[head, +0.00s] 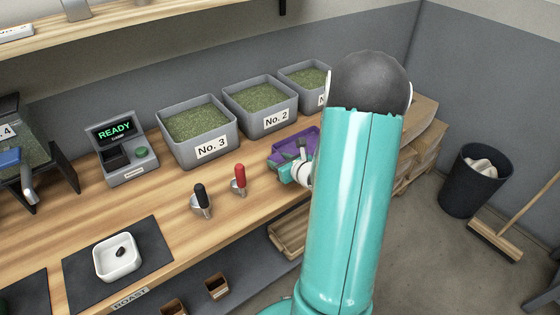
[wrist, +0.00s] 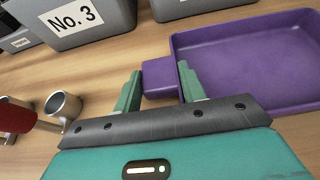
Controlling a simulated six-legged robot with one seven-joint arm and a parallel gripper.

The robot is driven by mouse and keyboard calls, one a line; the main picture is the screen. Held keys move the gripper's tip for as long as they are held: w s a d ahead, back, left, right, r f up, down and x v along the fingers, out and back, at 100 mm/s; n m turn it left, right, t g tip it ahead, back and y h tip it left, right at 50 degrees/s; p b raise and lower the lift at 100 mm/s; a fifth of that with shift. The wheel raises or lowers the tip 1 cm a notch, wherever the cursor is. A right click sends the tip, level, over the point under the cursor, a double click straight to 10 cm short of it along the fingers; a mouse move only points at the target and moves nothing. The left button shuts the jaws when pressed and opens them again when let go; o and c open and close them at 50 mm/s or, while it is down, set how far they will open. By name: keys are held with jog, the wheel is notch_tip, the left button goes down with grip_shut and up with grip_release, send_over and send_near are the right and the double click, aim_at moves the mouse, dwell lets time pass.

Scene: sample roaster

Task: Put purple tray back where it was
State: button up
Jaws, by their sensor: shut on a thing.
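The purple tray (wrist: 250,60) fills the right of the wrist view and looks empty where it shows. In the head view the purple tray (head: 284,150) is at the counter's right part, in front of bin No. 2, partly hidden by my arm. My gripper (wrist: 160,76) is shut on the tray's short purple handle (wrist: 161,80), one green finger on each side of it. In the head view my gripper (head: 299,158) is at the tray's near side. I cannot tell if the tray touches the counter.
Grey bins No. 3 (head: 196,132), No. 2 (head: 262,102) and a third (head: 300,78) stand along the wall. A black-handled scoop (head: 201,203) and red-handled scoop (head: 239,184) stand nearby. A white dish (head: 117,262) sits on a dark mat at left. Bare wood lies between.

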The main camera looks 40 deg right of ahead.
jog(key=o, duration=1.1)
jog(key=shift+f, duration=0.1)
jog(key=shift+s+r, duration=0.2)
jog(key=shift+s, duration=0.1)
jog(key=v, duration=1.1)
jog(key=shift+s+r, duration=0.15)
jog(key=shift+s, duration=0.05)
jog(key=w+a+r+n+g+y, duration=0.1)
jog(key=a+r+n+g+y, duration=0.25)
jog(key=a+n, duration=0.7)
jog(key=w+a+r+n+g+y, duration=0.2)
jog(key=a+r+n+y, duration=0.4)
jog(key=a, duration=0.7)
jog(key=s+a+r+n+h, duration=0.2)
jog(key=s+n, duration=0.1)
jog(key=n, duration=0.4)
jog(key=s+a+r+n+g+h, duration=0.1)
jog(key=s+a+r+n+h, duration=0.2)
jog(key=n, duration=0.3)
jog(key=s+a+r+n+g+h, duration=0.1)
jog(key=s+a+r+n+h, duration=0.1)
jog(key=n, duration=0.5)
jog(key=shift+s+a+r+n+h, duration=0.2)
jog(key=shift+s+h, duration=0.1)
jog(key=shift+s, duration=0.1)
jog(key=shift+s+a+r+n+h, duration=0.15)
jog(key=shift+s+r+h, duration=0.1)
jog(key=shift+s, duration=0.15)
